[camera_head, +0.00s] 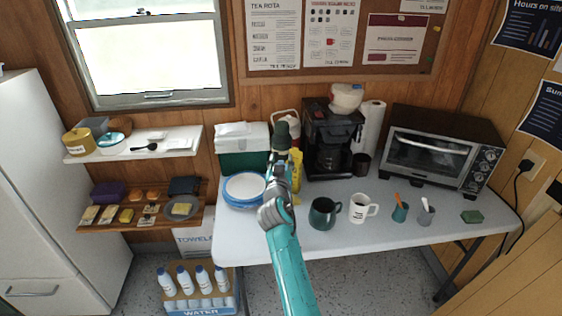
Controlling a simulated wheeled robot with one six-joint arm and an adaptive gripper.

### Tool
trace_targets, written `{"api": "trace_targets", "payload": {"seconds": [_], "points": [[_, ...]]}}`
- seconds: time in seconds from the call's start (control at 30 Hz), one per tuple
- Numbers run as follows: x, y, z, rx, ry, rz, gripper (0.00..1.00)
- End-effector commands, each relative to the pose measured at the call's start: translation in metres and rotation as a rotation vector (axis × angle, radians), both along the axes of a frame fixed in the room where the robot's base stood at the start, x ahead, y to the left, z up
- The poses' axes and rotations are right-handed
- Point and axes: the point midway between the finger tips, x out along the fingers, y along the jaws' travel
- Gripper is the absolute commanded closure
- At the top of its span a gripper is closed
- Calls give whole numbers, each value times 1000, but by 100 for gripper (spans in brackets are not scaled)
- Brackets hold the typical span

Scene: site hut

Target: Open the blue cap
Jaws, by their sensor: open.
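I cannot tell for sure which thing is the blue cap. A round tub with a teal-blue top (111,139) stands on the upper wall shelf at the left. Several white bottles (185,281) stand in a crate on the floor at the lower left; their tops look dark bluish but are too small to make out. My gripper (281,131) is at the end of my teal arm, raised over the back of the table near the green cooler (243,162). It holds nothing that I can see and is apart from the tub and the bottles.
The white table (262,240) holds stacked blue-rimmed plates (244,190), a coffee maker (329,140), a toaster oven (438,155), a dark green mug (323,214) and a white mug (362,208). A lower wooden shelf (100,217) carries small packets. The table's front edge is mostly clear.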

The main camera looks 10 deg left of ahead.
Motion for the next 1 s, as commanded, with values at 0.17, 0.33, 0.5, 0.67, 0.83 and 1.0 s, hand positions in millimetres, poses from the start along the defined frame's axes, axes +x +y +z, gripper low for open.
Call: {"api": "trace_targets", "payload": {"seconds": [0.17,0.33,0.5,0.67,0.83,1.0], "points": [[3,0,0,0,1,0,56],[3,0,0,0,1,0,59],[3,0,0,0,1,0,100],[3,0,-1,-1,3,-1,100],[3,0,-2,-2,7,-1,100],[5,0,-2,-4,34,-2,100]]}}
